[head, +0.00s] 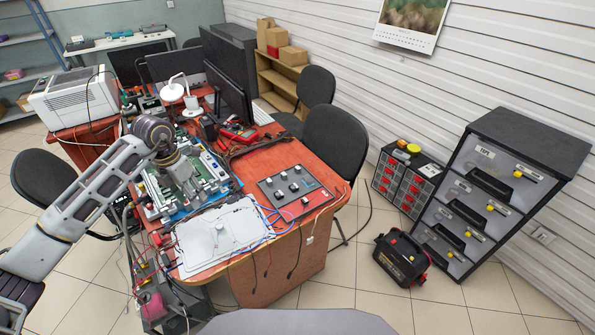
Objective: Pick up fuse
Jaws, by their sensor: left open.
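My left arm comes in from the left, and its gripper (183,180) points down over the green circuit board (212,172) on the red-brown table (280,152). The left gripper is open; its fingertips are small and partly lost against the board's parts. I cannot tell whether it touches anything there. I cannot pick out a fuse for certain; it may be too small or hidden under the gripper. My right gripper is not in view.
A silver plate (222,238) with loose blue wires and a dark panel with knobs (296,194) lie at the table's front. Monitors (228,95) and a white lamp (172,92) stand behind.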

